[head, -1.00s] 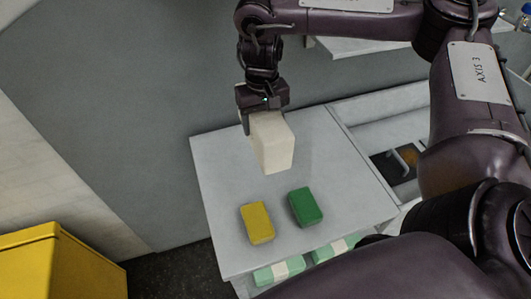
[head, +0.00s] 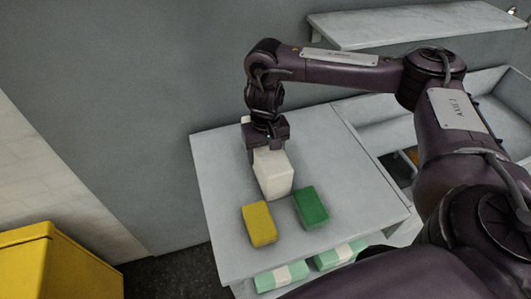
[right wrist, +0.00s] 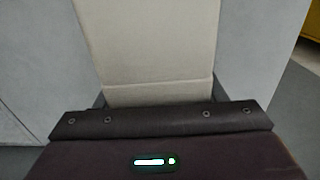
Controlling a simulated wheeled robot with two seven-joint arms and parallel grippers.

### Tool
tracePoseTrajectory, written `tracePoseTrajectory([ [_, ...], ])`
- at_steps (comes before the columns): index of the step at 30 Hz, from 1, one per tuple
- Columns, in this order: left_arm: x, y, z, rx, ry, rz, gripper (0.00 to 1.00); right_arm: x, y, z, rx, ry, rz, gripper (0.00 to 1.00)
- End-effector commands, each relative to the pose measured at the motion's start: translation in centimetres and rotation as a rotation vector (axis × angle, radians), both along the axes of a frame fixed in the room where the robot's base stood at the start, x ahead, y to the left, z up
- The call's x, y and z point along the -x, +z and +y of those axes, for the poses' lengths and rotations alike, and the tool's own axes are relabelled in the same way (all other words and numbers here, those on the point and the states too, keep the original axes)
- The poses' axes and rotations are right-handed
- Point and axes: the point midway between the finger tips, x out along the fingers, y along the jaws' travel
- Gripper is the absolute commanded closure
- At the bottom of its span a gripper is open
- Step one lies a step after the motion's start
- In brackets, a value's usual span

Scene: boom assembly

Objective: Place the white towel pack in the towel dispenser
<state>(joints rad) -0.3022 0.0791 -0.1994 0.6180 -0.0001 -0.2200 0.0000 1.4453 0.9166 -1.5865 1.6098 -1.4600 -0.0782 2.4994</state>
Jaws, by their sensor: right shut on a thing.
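The white towel pack (head: 274,178) is a pale upright block over the countertop, behind the yellow and green blocks. My right gripper (head: 268,150) comes down from above and is shut on its upper part. Whether the pack's lower end touches the counter I cannot tell. In the right wrist view the pack (right wrist: 150,45) extends away from my gripper (right wrist: 155,105). I cannot make out a towel dispenser in these frames. My left gripper is not in view.
A yellow sponge (head: 259,224) and a green sponge (head: 311,207) lie on the light grey counter (head: 222,190). Packs of green and white (head: 281,276) sit on a shelf below. A yellow bin (head: 50,265) stands at lower left; a wall shelf (head: 400,25) hangs above. A sink is at right.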

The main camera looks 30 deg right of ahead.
Motion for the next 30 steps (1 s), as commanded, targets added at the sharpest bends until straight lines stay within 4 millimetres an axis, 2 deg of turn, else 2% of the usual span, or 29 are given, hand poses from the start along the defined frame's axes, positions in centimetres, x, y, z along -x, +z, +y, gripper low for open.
tracePoseTrajectory([
  [5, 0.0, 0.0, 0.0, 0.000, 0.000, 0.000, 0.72, 0.0, -0.2, 0.0, -0.001, 0.000, 0.001, 0.69],
  [6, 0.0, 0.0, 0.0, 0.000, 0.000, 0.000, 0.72, 0.0, -0.2, 0.0, 0.000, 0.000, 0.001, 0.33],
  [10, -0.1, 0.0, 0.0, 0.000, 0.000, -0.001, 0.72, 0.0, -0.2, 0.0, 0.000, 0.000, 0.001, 0.16],
  [20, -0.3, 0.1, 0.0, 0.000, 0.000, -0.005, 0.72, 0.0, 0.0, 0.0, 0.000, 0.001, -0.001, 0.15],
  [23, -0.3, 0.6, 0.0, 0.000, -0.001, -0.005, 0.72, -0.1, 1.2, 0.0, 0.001, 0.002, -0.003, 0.15],
  [30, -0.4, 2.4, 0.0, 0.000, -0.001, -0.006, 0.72, -0.2, 6.1, 0.0, 0.001, 0.003, -0.006, 0.15],
])
